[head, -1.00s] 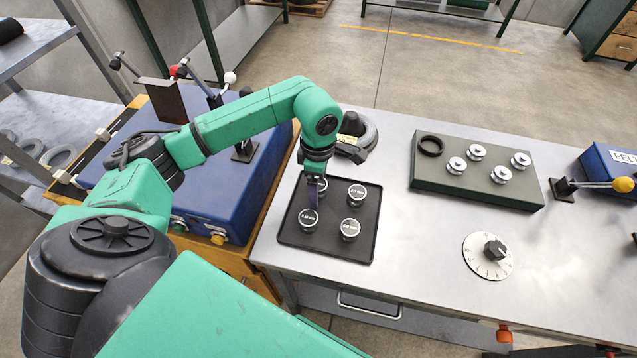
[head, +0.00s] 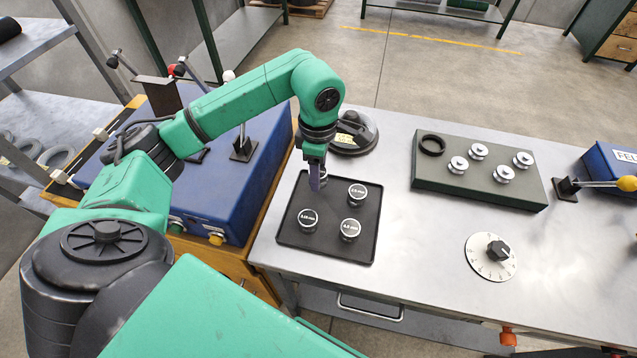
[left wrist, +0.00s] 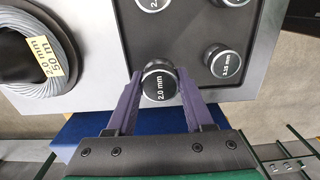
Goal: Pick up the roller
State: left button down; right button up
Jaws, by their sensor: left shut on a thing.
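In the left wrist view the held roller (left wrist: 158,83) reads "2.0 mm" and sits between the two purple fingers (left wrist: 157,90). In the head view the gripper mostly hides it, above the back-left corner of the black tray (head: 290,238). I cannot tell how high it is. Other rollers stand on the tray: one at the back right (head: 357,192), one at the front left (head: 308,219) and one at the front right (head: 350,229). My right gripper is not in view.
A wire coil (head: 352,135) with a yellow tag lies behind the tray. A dark green block (head: 425,178) with several silver rollers and a black ring stands to the right. A dial (head: 490,257) is near the front. Blue machine housing (head: 215,195) is left. Bare steel table separates tray and block.

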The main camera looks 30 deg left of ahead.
pick_arm(q)
notch_tip(320, 180, up, 6)
jog(key=shift+w+r+b, duration=0.1)
jog(key=shift+b, duration=0.45)
notch_tip(320, 180, up, 10)
jog(key=p, duration=0.2)
jog(key=shift+f+p, duration=0.2)
jog(key=shift+p, duration=0.2)
